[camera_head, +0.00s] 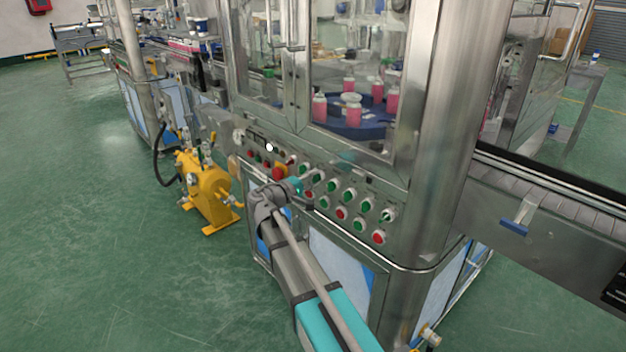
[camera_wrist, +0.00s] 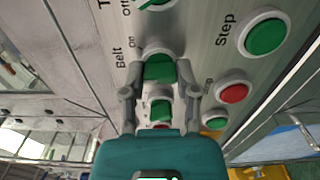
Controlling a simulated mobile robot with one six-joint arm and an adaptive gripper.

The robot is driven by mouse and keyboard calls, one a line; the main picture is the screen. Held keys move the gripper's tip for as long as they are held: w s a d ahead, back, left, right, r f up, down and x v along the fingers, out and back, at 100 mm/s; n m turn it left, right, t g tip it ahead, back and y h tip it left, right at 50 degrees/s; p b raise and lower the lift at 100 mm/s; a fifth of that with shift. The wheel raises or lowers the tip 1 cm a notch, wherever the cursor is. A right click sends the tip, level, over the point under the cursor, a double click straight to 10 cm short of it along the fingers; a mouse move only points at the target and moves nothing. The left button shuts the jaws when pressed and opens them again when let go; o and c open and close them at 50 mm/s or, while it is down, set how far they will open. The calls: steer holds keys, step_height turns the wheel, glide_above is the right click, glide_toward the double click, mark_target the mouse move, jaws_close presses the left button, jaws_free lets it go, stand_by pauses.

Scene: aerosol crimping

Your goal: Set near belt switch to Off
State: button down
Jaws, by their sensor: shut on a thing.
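The fingers hide part of the base, and I cannot read the knob's exact setting. In the head view my gripper (camera_head: 304,182) is at the control panel (camera_head: 402,232) on the machine front. There the gripped switch cannot be told apart from the gripper and its neighbours.
A large green "Step" button (camera_wrist: 265,36) and a red button (camera_wrist: 233,93) sit close to the right of the gripped knob. A red emergency knob (camera_head: 279,173) is left of my gripper. A yellow pump unit (camera_head: 207,190) stands on the floor at left.

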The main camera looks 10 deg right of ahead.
steer(key=n, duration=0.5)
steer(key=shift+n, duration=0.4)
steer(key=shift+c, duration=1.8)
jaws_free()
steer(key=v, duration=1.2)
steer(key=shift+d+f, duration=0.1)
